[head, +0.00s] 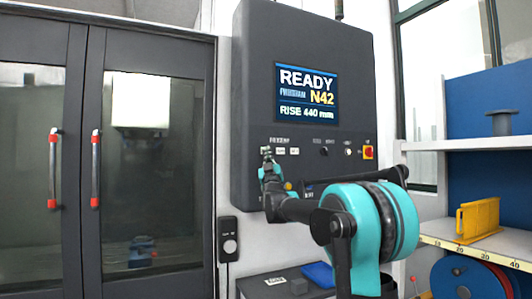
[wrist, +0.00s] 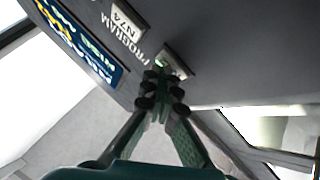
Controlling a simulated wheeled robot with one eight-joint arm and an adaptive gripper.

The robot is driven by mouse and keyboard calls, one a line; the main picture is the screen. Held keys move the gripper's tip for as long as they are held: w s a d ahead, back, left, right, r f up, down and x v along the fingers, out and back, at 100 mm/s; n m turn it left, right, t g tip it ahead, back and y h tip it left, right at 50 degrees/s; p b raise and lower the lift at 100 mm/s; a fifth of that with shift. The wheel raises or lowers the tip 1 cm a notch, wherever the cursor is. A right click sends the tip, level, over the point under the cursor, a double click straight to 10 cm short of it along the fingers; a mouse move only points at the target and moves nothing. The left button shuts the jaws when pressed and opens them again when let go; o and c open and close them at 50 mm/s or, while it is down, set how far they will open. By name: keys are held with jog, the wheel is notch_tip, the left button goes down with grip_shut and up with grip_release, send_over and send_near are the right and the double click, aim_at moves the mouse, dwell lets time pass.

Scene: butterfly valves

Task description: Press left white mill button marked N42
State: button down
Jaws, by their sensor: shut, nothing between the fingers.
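The dark control panel (head: 250,90) carries a row of small white buttons under its screen. In the wrist view, where the panel appears turned over, a white button marked N24 (wrist: 123,17) is at upper left. Another pale button (wrist: 174,66) sits right at my fingertips, partly covered by them; its marking is unreadable, and a small green patch shows beside it. My gripper (head: 267,153) is shut and empty, at the left end of the button row in the head view. The wrist view also shows its fingers (wrist: 161,84) together. I cannot tell whether they touch the button.
The screen (head: 307,93) reads READY, program N42, rise 440 mm. Shelves with a yellow part (head: 478,220) are right.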

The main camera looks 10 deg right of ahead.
jog(key=shift+s, duration=0.1)
jog(key=shift+s+d, duration=0.25)
jog(key=shift+s, duration=0.5)
jog(key=s, duration=0.1)
jog(key=s+d, duration=0.1)
jog(key=s, duration=0.2)
jog(key=shift+s+d, duration=0.3)
jog(key=shift+s, duration=0.05)
jog(key=shift+f, duration=0.1)
dwell(0.7)
